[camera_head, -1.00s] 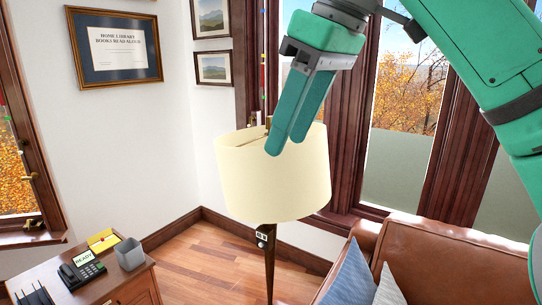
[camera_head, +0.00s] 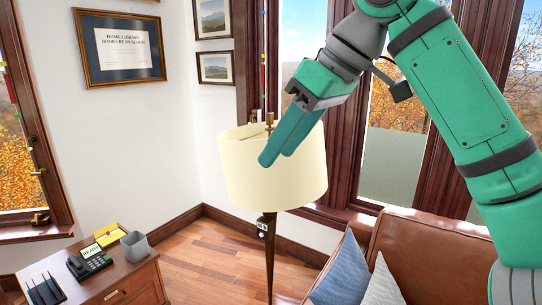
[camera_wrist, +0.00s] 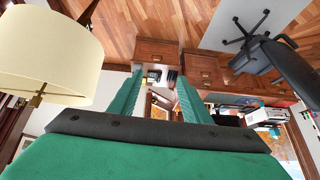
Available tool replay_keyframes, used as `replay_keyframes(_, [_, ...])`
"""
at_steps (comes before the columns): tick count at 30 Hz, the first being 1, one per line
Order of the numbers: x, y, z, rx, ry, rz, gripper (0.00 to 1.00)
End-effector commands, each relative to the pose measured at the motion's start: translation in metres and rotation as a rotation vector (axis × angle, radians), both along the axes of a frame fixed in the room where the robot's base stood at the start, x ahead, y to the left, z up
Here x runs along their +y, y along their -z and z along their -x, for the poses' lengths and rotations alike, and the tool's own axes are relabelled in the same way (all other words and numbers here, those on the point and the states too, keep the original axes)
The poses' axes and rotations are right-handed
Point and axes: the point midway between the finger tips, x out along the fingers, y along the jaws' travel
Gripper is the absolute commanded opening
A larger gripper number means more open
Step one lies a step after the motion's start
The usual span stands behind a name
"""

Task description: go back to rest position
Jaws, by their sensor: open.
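My green gripper (camera_head: 277,158) is in front of the cream lamp shade (camera_head: 246,178) in the head view, with its fingers pointing down and left. I cannot tell whether it touches the shade there. In the wrist view my gripper's two fingers (camera_wrist: 158,98) stand apart with nothing between them. There the lamp shade (camera_wrist: 48,48) is off to the left, clear of the fingers.
A brown leather sofa (camera_head: 425,258) with cushions (camera_head: 345,275) stands at the lower right. A wooden desk (camera_head: 120,283) with a phone (camera_head: 90,262) is at the lower left. An office chair (camera_wrist: 285,65) shows in the wrist view. Wooden floor is open beside the lamp pole (camera_head: 269,262).

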Motion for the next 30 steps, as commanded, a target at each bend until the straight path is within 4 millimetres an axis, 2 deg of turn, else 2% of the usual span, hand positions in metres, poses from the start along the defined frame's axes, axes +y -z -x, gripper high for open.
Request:
replay_keyframes(18, [0.045,0.126,-0.109,-0.124,0.078,-0.495,0.44])
replay_keyframes(30, [0.074,0.22,-0.154,-0.188,0.232,-0.793,0.44])
